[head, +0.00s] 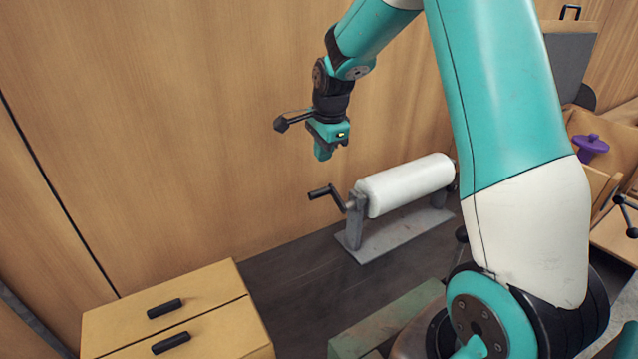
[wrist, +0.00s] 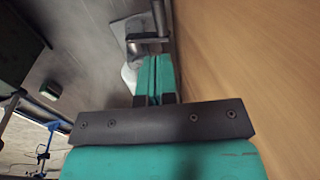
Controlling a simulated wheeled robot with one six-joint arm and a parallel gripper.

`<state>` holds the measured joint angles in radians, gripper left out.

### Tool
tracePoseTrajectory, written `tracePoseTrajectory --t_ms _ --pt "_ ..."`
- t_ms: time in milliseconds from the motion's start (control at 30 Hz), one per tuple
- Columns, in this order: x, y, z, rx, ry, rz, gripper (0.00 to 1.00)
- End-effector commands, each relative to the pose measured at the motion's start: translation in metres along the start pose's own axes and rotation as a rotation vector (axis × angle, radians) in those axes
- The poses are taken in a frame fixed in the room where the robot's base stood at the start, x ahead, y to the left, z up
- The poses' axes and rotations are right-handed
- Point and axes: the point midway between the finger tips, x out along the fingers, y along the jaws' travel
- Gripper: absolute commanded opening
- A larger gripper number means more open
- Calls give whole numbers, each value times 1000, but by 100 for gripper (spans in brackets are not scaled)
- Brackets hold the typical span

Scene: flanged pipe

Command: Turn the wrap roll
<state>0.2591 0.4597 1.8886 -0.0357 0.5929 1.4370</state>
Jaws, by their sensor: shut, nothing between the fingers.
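The white wrap roll (head: 405,186) lies level on a grey stand (head: 398,234) in the head view, near the wood wall. A dark crank handle (head: 328,193) sticks out from the roll's left end. My gripper (head: 322,157) is shut and empty, pointing down above the crank and apart from it. In the wrist view my shut fingers (wrist: 155,75) are teal and cover part of the scene. The crank handle (wrist: 158,18) shows just beyond the fingertips, with part of the white roll (wrist: 128,73) to their left.
A wooden drawer box (head: 190,315) with black handles stands at the front left. A wood wall (head: 150,120) rises behind the roll. A greenish block (head: 385,325) lies in front. A purple knob (head: 590,146) is at the right. The grey floor between box and stand is clear.

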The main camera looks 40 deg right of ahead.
Motion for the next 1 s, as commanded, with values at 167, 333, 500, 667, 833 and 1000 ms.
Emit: tracePoseTrajectory --t_ms 167,333,500,667,833,1000 --pt "38 1 1 0 -2 9 0" --pt "70 0 1 0 -2 7 0" --pt "92 0 1 1 -2 4 0" --pt "101 0 0 1 -1 2 0" --pt "103 0 0 1 -1 1 0" --pt "103 0 0 1 -1 1 0"
